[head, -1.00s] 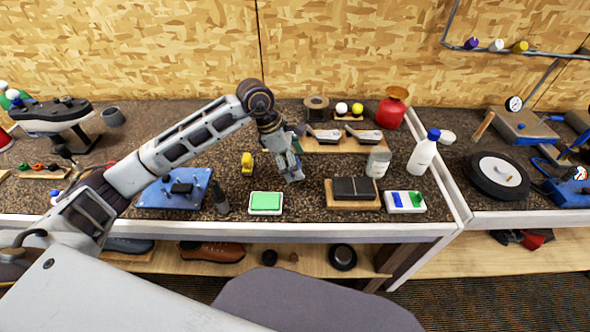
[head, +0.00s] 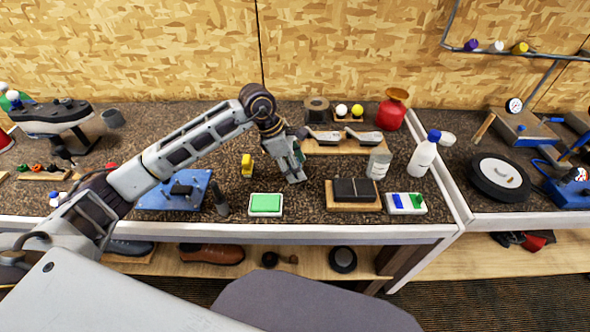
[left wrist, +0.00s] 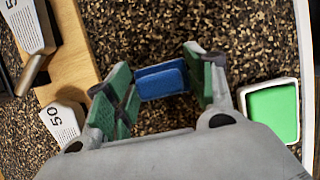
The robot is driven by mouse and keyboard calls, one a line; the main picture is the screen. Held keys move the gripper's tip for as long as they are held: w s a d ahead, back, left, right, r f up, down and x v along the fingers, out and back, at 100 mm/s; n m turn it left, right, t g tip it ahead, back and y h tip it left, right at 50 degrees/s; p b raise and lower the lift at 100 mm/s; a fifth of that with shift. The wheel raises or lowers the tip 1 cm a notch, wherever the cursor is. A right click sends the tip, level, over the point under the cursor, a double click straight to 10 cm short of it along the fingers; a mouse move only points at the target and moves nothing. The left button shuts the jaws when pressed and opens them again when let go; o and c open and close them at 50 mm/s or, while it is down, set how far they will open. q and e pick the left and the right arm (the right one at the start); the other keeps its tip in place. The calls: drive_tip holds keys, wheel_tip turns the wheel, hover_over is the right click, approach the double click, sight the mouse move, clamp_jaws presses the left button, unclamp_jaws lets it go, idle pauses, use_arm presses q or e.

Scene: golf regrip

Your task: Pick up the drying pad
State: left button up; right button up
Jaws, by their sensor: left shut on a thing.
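My left gripper (head: 294,172) points down over the middle of the bench, behind the green pad's tray. In the left wrist view, its green-lined fingers (left wrist: 163,88) are closed on the two sides of a blue pad (left wrist: 162,80), which appears to be the drying pad. In the head view the blue pad is mostly hidden by the gripper. How far it is above the bench top is hard to tell. My right gripper is not in view.
A white tray with a green pad (head: 265,204) is in front of the gripper. A dark block on a wooden board (head: 353,193), a glass jar (head: 379,163) and a white bottle (head: 423,155) stand to the right. Club heads on a wooden board (head: 343,140) lie behind.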

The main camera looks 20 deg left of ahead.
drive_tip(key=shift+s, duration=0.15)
use_arm(q)
drive_tip(key=shift+r, duration=0.1)
drive_tip(key=shift+r+p, duration=0.45)
drive_tip(key=shift+r, duration=0.3)
wheel_tip(320, 180, up, 4)
drive_tip(key=shift+p, duration=0.9)
wheel_tip(320, 180, up, 3)
drive_tip(key=shift+f+p, duration=0.1)
drive_tip(key=shift+p, duration=0.5)
drive_tip(key=shift+r, duration=0.75)
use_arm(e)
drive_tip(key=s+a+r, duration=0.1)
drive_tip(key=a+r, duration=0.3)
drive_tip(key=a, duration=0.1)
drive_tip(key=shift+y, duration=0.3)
